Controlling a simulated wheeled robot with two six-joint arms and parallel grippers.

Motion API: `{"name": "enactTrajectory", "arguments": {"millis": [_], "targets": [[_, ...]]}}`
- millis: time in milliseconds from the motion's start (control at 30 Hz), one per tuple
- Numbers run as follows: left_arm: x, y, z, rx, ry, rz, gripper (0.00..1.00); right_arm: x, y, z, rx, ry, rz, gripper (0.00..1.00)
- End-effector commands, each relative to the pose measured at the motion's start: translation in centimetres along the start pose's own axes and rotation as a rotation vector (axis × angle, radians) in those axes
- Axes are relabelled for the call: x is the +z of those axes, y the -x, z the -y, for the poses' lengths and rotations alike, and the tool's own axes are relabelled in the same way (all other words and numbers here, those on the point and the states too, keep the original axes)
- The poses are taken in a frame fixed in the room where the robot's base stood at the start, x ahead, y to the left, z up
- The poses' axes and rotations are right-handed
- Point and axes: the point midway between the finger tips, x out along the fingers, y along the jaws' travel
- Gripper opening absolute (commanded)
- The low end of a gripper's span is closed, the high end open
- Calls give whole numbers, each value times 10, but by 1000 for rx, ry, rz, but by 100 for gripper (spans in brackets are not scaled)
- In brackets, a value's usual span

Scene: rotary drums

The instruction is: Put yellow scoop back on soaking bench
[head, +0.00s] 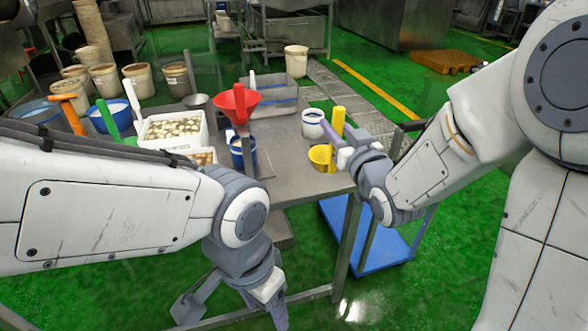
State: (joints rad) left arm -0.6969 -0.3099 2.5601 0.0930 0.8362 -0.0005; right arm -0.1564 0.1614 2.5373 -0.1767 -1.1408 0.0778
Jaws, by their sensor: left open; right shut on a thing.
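The yellow scoop (321,156) is at the right end of the grey metal bench (285,178), with its bowl low and its handle pointing up. My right gripper (339,142) is shut on the yellow scoop near its handle and partly hides it. I cannot tell whether the bowl touches the bench top or is just above it. My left gripper (233,310) is open and empty, low in front of the bench's front edge, with its fingers spread and pointing down.
A white tub (313,123) stands right behind the scoop. A red funnel (238,101), a blue-rimmed container (243,152), a grey bin (272,98) and a white crate of pale pieces (172,130) crowd the bench further left. A blue cart (375,247) stands below right.

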Motion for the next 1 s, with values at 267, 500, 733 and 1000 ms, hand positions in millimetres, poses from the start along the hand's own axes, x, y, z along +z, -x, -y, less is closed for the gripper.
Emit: {"name": "enactTrajectory", "arguments": {"millis": [267, 500, 733, 1000], "targets": [[-1, 13, -1, 0, 0, 0, 64, 35, -47, 31, -3, 1, 5, 0], [-1, 15, -1, 0, 0, 0, 64, 59, -83, 52, 0, 2, 1, 0], [-1, 15, -1, 0, 0, 0, 64, 77, -90, 56, 2, 2, 5, 0], [-1, 15, -1, 0, 0, 0, 64, 105, -90, 56, 2, 1, 0, 0]]}}
